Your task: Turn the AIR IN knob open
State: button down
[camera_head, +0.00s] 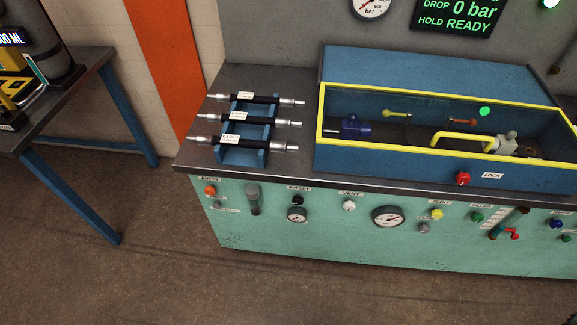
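The front panel of the green bench carries a row of knobs and gauges. At its far left end is an orange-red knob (210,190) under a small label that seems to read AIR IN. The print is too small to read surely, and I cannot tell how far the knob is turned. A second label and a small grey fitting (217,208) sit just below it. My gripper is not in view.
Three hoses (236,118) lie on a blue rack on the bench top. A yellow-edged blue box (446,165) stands to the right. A grey cylinder (253,198) is right of the orange knob. A side table (76,98) stands left; the floor between is clear.

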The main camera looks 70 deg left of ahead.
aim_at(210, 190)
jog(key=u, duration=5.65)
jog(key=k, duration=0.55)
jog(key=z, duration=0.2)
jog(key=i, duration=0.5)
